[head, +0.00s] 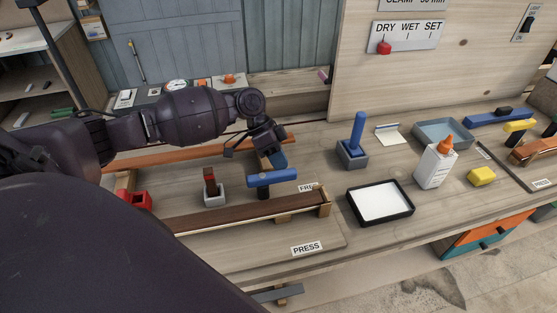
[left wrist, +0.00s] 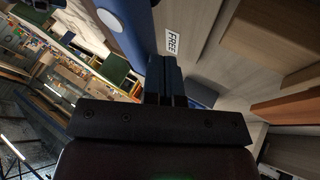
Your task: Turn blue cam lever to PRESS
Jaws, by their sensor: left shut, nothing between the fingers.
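The blue cam lever (head: 272,178) lies crosswise above the bench. Its end partly covers or sits beside the FREE label (head: 307,187). The PRESS label (head: 306,248) is nearer the bench's front edge. My left gripper (head: 279,160) is shut and empty, its fingertips just behind and above the lever in the head view. In the left wrist view, the fingers (left wrist: 165,80) are together beside the blue lever (left wrist: 128,42), with the FREE label (left wrist: 173,41) beyond. I cannot tell whether they touch the lever. My right gripper is not in view.
A long brown wooden strip (head: 235,215) runs in front of the lever. A grey block with a red-brown peg (head: 210,188) stands to the left. A blue upright lever (head: 357,132), black tray (head: 381,202) and glue bottle (head: 435,166) stand to the right.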

